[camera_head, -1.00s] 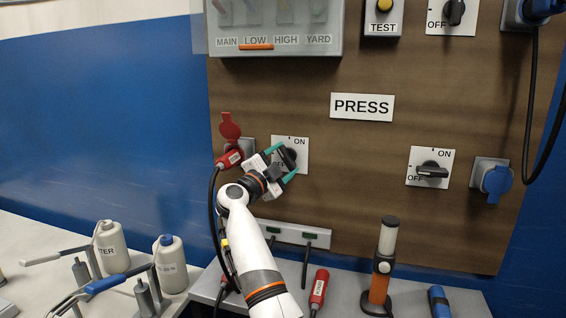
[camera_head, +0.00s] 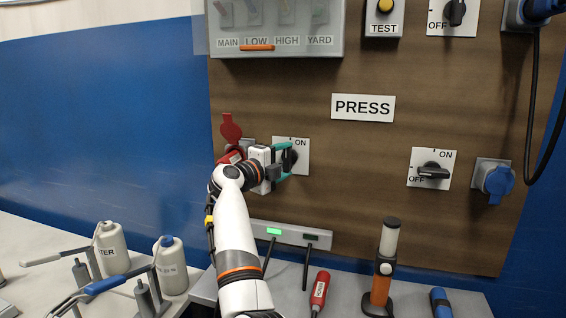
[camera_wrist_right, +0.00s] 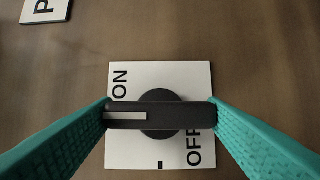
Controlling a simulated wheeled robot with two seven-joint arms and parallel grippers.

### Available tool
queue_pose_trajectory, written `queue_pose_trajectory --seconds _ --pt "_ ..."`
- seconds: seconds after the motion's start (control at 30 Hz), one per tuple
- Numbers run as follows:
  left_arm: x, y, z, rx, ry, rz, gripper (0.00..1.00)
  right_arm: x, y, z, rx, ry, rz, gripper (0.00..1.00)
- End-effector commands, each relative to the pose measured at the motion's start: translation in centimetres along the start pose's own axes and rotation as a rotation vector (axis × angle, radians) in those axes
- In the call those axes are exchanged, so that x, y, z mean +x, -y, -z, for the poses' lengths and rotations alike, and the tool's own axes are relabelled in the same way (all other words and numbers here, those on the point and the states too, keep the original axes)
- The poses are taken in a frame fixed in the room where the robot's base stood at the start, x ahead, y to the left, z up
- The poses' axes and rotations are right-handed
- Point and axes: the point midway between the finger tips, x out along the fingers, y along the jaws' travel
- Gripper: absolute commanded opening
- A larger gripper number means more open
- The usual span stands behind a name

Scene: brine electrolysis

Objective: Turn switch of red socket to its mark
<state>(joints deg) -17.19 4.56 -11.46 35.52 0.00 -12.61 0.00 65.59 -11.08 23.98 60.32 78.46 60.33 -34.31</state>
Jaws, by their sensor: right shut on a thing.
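The red socket, with its red lid (camera_head: 231,127) raised and a red plug (camera_head: 231,156) at it, is on the brown panel, partly hidden by my right arm. To its right is its switch on a white plate (camera_head: 302,164) marked ON and OFF. My right gripper (camera_head: 288,160) is shut on the black switch handle. In the right wrist view the handle (camera_wrist_right: 160,116) lies straight between both teal fingertips, its white line pointing left in that picture. A dark tick shows at the plate's bottom edge there; the left edge by the line is partly covered. My left gripper is out of view.
A rail (camera_head: 291,234) below has a lit green lamp (camera_head: 274,231) and a dark one. A second switch (camera_head: 432,171) and a blue socket (camera_head: 494,178) are at right. A red connector (camera_head: 319,291) and an orange lamp stand (camera_head: 381,285) are on the bench below.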

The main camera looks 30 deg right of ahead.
Motion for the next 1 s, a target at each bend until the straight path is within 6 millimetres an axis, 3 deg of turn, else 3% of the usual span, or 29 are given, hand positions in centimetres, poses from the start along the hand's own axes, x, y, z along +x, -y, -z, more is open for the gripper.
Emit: queue_pose_trajectory --seconds 0.4,0.43,0.53,1.0 --pt "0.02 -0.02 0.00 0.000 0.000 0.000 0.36 -0.02 0.27 0.02 0.009 0.000 0.008 0.43" --pt "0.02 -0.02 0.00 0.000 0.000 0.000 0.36 -0.02 0.26 0.02 0.009 0.000 0.008 0.70" --pt "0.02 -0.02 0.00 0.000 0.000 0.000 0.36 -0.01 0.22 0.02 0.008 0.000 0.007 0.87" --pt "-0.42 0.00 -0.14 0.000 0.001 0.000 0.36 -0.51 -0.05 0.15 0.006 0.001 0.005 0.87"
